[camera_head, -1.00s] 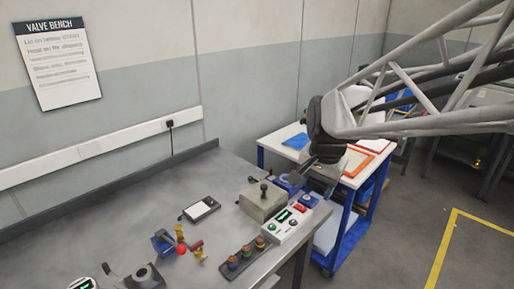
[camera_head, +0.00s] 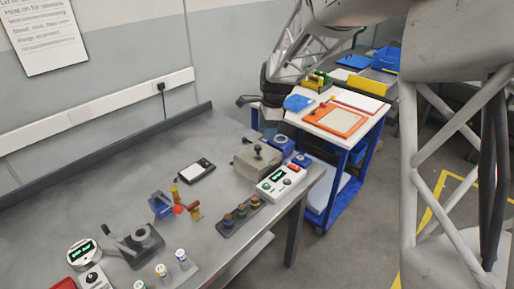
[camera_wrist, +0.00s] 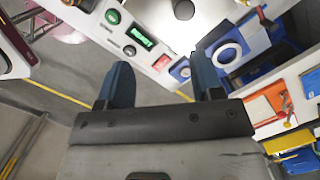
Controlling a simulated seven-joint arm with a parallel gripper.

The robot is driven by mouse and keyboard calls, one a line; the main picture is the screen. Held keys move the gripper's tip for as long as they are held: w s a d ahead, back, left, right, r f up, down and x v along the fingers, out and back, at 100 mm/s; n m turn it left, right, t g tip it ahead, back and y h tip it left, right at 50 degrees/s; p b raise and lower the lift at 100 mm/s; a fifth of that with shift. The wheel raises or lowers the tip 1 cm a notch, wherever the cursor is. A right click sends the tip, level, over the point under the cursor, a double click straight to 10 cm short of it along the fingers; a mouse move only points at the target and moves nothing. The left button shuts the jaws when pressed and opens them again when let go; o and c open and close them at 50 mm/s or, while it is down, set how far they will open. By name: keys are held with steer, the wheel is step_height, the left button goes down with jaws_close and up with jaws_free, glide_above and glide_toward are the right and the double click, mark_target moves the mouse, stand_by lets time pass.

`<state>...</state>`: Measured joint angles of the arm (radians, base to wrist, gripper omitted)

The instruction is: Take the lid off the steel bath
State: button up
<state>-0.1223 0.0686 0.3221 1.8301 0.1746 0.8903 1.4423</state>
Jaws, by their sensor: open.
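The steel bath (camera_head: 251,174) is a grey metal box near the bench's right end. Its lid (camera_head: 246,158) is on it, with a black knob (camera_head: 258,150) standing up from the top. In the wrist view the steel lid (camera_wrist: 158,12) shows at the top edge, partly cut off, with the round black knob (camera_wrist: 184,9). My gripper (camera_wrist: 165,64) is open and empty, its two dark blue fingers apart and short of the knob. In the head view my gripper (camera_head: 262,118) is small and partly unclear, beyond the bath and apart from the lid.
A control box with a green display (camera_head: 280,183) stands close in front of the bath. A blue item with a white ring (camera_wrist: 228,52) is beside it. A blue-framed cart (camera_head: 342,145) with trays stands past the bench end. Several buttons and valves are on the bench.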

mark_target(258, 146)
steer(key=shift+m, duration=0.8)
steer(key=w+f, duration=0.1)
steer(key=w+a+f, duration=0.1)
steer(key=w+f, duration=0.1)
steer(key=shift+w+a+f, duration=0.15)
steer(key=shift+w+a, duration=0.2)
steer(key=shift+f, duration=0.1)
steer(key=shift+a+f, duration=0.2)
steer(key=shift+f, duration=1)
steer(key=shift+f, duration=0.1)
steer(key=shift+a+f, duration=0.2)
steer(key=shift+f, duration=1.05)
steer(key=shift+a+f, duration=0.15)
steer(key=shift+f, duration=1.1)
steer(key=shift+c, duration=0.2)
steer(key=c, duration=1)
